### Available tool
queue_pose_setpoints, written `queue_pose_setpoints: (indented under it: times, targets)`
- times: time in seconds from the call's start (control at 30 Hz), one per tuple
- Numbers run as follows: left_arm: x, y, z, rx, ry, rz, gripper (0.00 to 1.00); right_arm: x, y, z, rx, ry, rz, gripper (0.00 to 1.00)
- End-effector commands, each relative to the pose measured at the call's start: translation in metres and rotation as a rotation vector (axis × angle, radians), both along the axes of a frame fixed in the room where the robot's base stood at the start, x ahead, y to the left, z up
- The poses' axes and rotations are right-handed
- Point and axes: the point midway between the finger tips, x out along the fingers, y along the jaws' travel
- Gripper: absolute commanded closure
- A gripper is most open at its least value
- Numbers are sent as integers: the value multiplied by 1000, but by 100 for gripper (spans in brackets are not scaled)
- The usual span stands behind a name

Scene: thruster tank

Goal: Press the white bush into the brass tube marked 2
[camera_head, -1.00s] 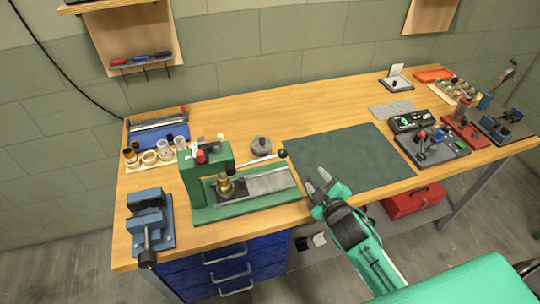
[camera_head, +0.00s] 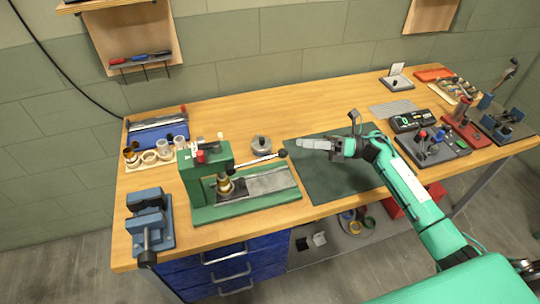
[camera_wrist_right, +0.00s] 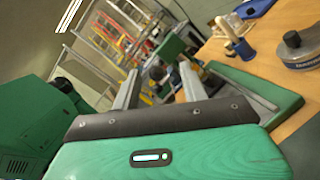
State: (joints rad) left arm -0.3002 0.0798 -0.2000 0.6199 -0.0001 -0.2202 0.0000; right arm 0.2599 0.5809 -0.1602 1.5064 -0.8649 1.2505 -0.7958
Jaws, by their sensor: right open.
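The green press (camera_head: 202,172) stands at the left of the bench, its lever (camera_head: 258,160) reaching right to a black knob (camera_head: 284,154). A brass tube (camera_head: 225,187) stands upright under its ram; no mark on it is readable. I cannot make out for certain where the white bush is. My right gripper (camera_head: 308,144) is open and points left, just right of the knob and above the green mat. In the right wrist view its spread fingers (camera_wrist_right: 158,80) point towards the press (camera_wrist_right: 172,48). My left gripper is out of view.
A grey round weight (camera_head: 261,145) sits near the lever knob. A blue vise (camera_head: 150,220) stands front left. The green mat (camera_head: 335,185) is bare; several devices are at the right.

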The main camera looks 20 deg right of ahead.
Motion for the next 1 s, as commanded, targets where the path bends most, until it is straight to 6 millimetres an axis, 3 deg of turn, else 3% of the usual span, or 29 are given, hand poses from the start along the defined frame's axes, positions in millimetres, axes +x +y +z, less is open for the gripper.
queue_pose_setpoints:
  times: [0.2,0.37,0.47,1.0]
  targets:
    - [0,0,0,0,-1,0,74,-11,-22,-6,-128,-83,147,56]
    - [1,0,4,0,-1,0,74,-14,-21,-6,-147,-94,176,56]
    - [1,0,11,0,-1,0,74,-14,-9,-4,-144,-93,177,56]
    - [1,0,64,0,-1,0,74,-11,95,-3,-142,-91,174,56]
